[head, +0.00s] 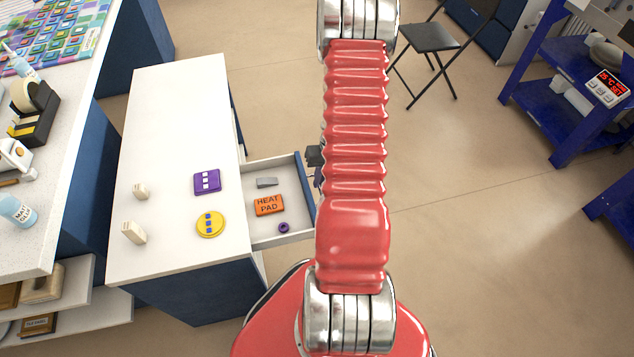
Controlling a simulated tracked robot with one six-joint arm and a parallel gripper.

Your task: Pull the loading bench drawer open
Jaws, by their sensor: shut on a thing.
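The loading bench (187,100) has a white top and dark blue sides. Its drawer (292,166) stands open on the right side, showing a light grey interior. My gripper (315,157) shows only as a small dark part at the drawer's front, left of my red arm. It is shut on the drawer handle, which my arm hides along with most of the gripper.
In the drawer lie an orange heat pad (269,205), a grey block (267,182) and a purple ring (284,227). A purple square (207,182) and yellow disc (210,224) lie on the bench.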

